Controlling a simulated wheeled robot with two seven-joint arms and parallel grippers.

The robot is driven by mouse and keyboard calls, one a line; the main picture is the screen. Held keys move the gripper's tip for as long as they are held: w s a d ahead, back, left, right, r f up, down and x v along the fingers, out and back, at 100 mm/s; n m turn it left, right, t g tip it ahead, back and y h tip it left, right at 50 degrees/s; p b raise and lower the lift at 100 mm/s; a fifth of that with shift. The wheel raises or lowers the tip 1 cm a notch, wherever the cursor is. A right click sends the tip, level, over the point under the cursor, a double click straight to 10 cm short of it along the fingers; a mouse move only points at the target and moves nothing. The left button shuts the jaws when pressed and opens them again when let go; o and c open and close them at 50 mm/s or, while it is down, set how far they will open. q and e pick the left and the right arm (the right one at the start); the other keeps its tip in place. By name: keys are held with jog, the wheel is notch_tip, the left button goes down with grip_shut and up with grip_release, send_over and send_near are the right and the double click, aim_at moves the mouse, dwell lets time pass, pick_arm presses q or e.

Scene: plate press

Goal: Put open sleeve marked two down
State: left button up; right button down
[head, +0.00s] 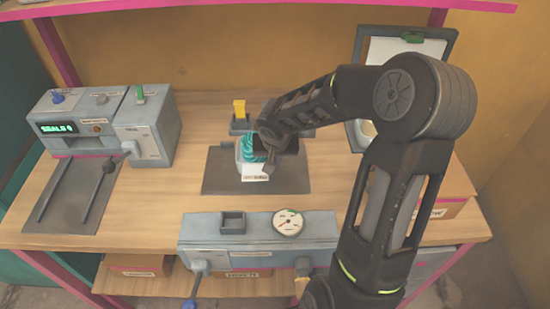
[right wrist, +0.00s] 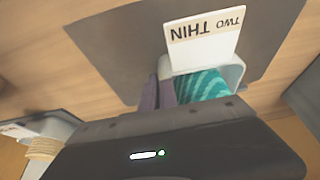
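The open sleeve (head: 240,151) is a pale, rounded holder with teal striped stuff inside and a white card (head: 255,172) at its front. In the right wrist view the card (right wrist: 205,35) reads "TWO THIN", upside down, and the sleeve's pale rim (right wrist: 236,72) shows beside the teal stripes. My right gripper (head: 268,165) is over the dark mat at the sleeve. Its fingers (right wrist: 159,92) are close together with the sleeve's edge between them. Whether the sleeve touches the mat is hard to tell. My left gripper is not in view.
A dark mat (head: 215,175) lies mid-table. A sealing machine (head: 140,125) stands left, a grey unit with a dial (head: 288,222) at the front edge. A yellow-topped block (head: 239,112) is behind the sleeve. A framed board (head: 405,45) stands back right. Bare wood lies left of the mat.

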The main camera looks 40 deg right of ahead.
jog(key=shift+f, duration=0.1)
jog(key=c, duration=1.6)
grip_release()
jog(key=shift+c, duration=0.2)
jog(key=shift+a+r, duration=0.1)
jog(key=shift+r, duration=0.45)
jog(key=v, duration=1.1)
jog(key=shift+s, duration=0.15)
jog(key=shift+r, duration=0.1)
jog(key=shift+c, duration=0.4)
